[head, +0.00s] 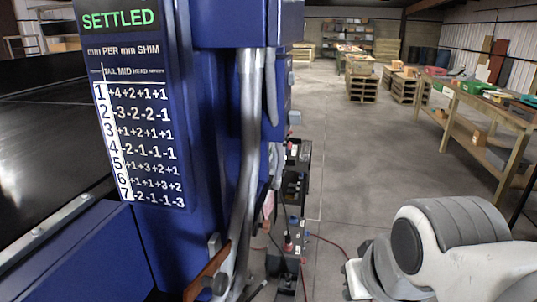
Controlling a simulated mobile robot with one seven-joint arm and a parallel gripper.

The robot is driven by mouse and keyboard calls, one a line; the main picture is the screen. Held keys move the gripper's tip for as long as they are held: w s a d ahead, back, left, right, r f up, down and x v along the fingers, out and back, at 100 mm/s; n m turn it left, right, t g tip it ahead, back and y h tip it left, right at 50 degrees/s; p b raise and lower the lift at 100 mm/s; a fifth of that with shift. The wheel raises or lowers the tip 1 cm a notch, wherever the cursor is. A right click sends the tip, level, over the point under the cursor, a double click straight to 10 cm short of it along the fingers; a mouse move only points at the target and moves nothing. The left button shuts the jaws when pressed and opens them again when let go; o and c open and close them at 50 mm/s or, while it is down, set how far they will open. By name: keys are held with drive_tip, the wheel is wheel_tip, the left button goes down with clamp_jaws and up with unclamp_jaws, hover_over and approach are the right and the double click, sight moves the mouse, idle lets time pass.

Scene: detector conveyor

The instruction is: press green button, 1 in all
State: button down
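No green button can be made out in this view. A blue machine housing (216,120) stands at the left. It carries a display (118,20) reading SETTLED in green letters, and below it a shim chart (135,130) with rows numbered 1 to 7. My white and grey arm shows at the lower right, apart from the housing. My gripper's fingers cannot be seen.
A dark conveyor belt (45,150) lies at the left behind a blue side rail (80,255). Grey conduits run down the housing beside a cabled unit (293,185). A wooden workbench (485,105) stands at the right, pallets (362,88) farther back. The middle floor is clear.

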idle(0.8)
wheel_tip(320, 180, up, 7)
drive_tip(key=p, duration=0.7)
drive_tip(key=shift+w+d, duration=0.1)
